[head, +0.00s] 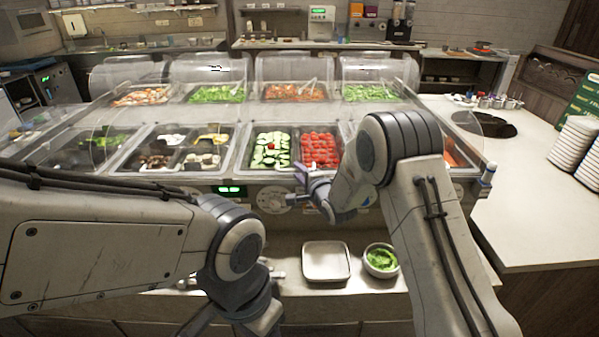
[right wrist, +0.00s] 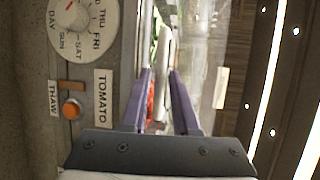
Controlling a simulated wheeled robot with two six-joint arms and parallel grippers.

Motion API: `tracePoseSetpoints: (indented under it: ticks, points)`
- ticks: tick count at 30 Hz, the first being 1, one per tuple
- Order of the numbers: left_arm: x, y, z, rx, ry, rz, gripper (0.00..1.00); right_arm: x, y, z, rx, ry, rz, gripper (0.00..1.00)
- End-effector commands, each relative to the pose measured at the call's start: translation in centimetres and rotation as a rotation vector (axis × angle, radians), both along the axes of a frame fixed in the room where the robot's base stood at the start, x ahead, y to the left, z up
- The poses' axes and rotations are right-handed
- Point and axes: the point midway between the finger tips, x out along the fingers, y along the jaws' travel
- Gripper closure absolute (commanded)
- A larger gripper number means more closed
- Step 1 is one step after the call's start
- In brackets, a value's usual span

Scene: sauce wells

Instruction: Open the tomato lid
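The red tomatoes (head: 319,147) lie in a front-row well, beside cucumber slices. A clear cover seems to lie over the front wells, but its edges are hard to make out. My right gripper (head: 312,186) is at the counter's front edge, just below the tomato well. In the right wrist view its two purple fingers (right wrist: 159,105) are apart. A pale bar (right wrist: 165,55), perhaps the lid handle, shows between and beyond them; I cannot tell whether they touch it. A TOMATO label (right wrist: 103,95) is beside the fingers. My left gripper (head: 255,318) is low and partly hidden by its arm.
A dial (right wrist: 75,18) and an orange THAW button (right wrist: 72,109) are close to the right gripper. A square white dish (head: 326,275) and a bowl of greens (head: 381,262) stand on the lower shelf. White plates (head: 577,150) are stacked on the right counter.

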Motion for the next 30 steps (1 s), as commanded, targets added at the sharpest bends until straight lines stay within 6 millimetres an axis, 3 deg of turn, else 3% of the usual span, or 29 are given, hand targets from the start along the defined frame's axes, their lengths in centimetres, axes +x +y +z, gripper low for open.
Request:
tracePoseSetpoints:
  ticks: [2,4,5,30]
  points:
    - [0.00,0.00,-0.01,0.000,0.000,0.000,0.50,-0.02,-0.02,-0.02,0.000,0.000,0.000,0.72]
    - [0.00,0.00,-0.01,0.000,0.000,0.000,0.50,-0.03,-0.02,0.00,0.000,0.000,0.000,0.94]
    - [0.00,0.00,-0.01,0.000,0.000,0.000,0.50,-0.02,-0.03,-0.01,0.000,0.000,0.000,1.00]
    - [0.00,0.00,-0.01,0.000,0.000,0.000,0.50,-0.06,-0.10,-0.05,-0.001,0.002,-0.001,1.00]
